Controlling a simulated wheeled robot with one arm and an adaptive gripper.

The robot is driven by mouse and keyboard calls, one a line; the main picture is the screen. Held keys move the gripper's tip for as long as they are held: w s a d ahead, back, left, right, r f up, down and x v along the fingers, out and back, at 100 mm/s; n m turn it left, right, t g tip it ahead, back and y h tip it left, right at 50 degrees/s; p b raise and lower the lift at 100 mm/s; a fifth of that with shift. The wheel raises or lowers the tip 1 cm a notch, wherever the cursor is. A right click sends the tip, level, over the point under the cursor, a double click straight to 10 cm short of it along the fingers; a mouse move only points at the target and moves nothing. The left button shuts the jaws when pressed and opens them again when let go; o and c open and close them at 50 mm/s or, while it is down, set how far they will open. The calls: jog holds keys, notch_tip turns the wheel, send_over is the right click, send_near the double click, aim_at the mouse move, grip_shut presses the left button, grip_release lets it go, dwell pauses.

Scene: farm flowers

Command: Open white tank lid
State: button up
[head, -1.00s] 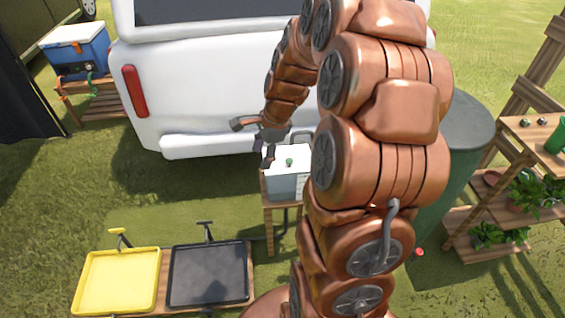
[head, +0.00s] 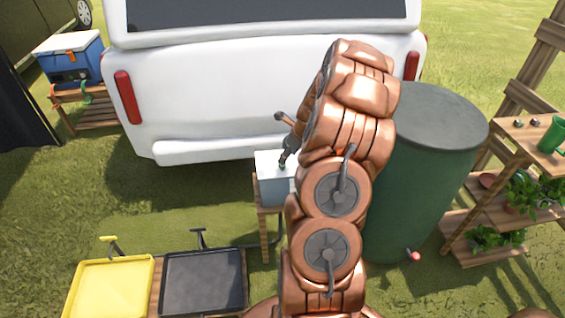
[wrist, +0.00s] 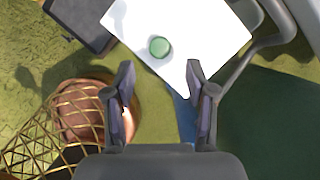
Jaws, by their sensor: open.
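The white tank (head: 275,186) stands on a small wooden stand in front of the white vehicle, partly hidden behind my arm in the head view. In the wrist view its white lid (wrist: 205,30) fills the top middle, with a round green knob (wrist: 159,47) on it. My gripper (wrist: 160,78) is open and empty, its two fingertips apart, just short of the lid's near edge and the knob. In the head view my gripper (head: 284,160) is small and partly hidden, over the tank's lid.
A large green barrel (head: 425,180) stands right of my arm. Yellow (head: 110,290) and black (head: 203,280) trays lie at the lower left. A blue cooler (head: 72,62) is at the far left, a plant shelf (head: 500,180) at the right. A grey pipe (wrist: 258,48) runs beside the lid.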

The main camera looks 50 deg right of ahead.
jog(key=shift+x, duration=2.75)
grip_shut()
jog(key=shift+r, duration=0.1)
